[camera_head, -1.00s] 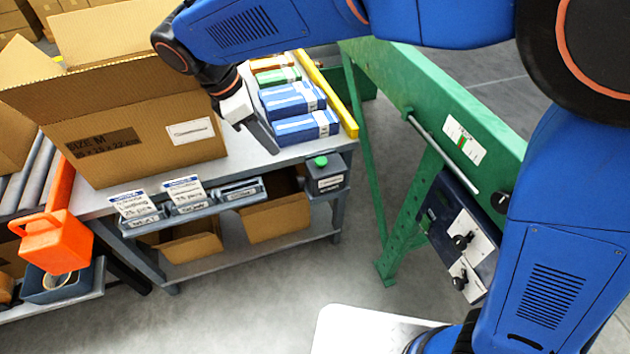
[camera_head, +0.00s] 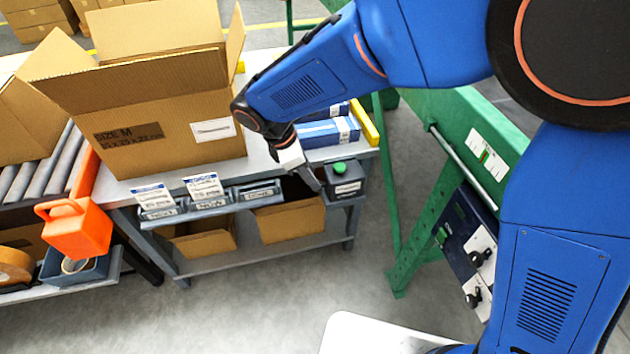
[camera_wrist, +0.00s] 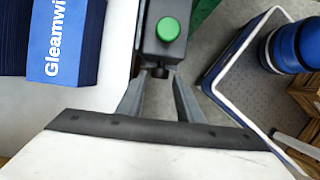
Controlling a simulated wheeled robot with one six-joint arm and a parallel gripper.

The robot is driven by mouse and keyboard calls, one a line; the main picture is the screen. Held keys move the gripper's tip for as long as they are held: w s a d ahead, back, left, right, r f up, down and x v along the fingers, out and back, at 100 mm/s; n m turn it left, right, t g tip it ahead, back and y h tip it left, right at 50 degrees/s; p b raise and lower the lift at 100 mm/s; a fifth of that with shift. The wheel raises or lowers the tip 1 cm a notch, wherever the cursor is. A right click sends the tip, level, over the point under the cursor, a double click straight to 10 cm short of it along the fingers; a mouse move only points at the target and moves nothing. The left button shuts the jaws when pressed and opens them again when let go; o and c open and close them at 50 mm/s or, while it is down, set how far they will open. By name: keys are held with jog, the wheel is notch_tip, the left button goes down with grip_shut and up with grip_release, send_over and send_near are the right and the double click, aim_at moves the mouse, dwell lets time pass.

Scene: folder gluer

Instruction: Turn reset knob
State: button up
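A dark grey control box (camera_head: 345,184) with a green button (camera_head: 340,167) on top sits at the table's front right corner. In the wrist view the box (camera_wrist: 165,46) and its green button (camera_wrist: 168,29) are straight ahead. A small dark knob-like part (camera_wrist: 160,73) sticks out of the box's near side, between my fingertips. My gripper (camera_wrist: 161,78) is open, with one finger on each side of that part; I cannot tell whether they touch it. In the head view my gripper (camera_head: 309,180) is just left of the box.
Blue packs (camera_head: 326,132) lie behind on the table, near a yellow rail (camera_head: 364,122). A large cardboard box (camera_head: 165,135) stands to the left. Label holders (camera_head: 208,200) line the front edge. The green machine (camera_head: 455,120) at right carries black knobs (camera_head: 480,258) on white plates.

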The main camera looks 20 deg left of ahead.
jog(key=shift+x, duration=1.8)
jog(key=shift+c, duration=0.2)
jog(key=c, duration=0.7)
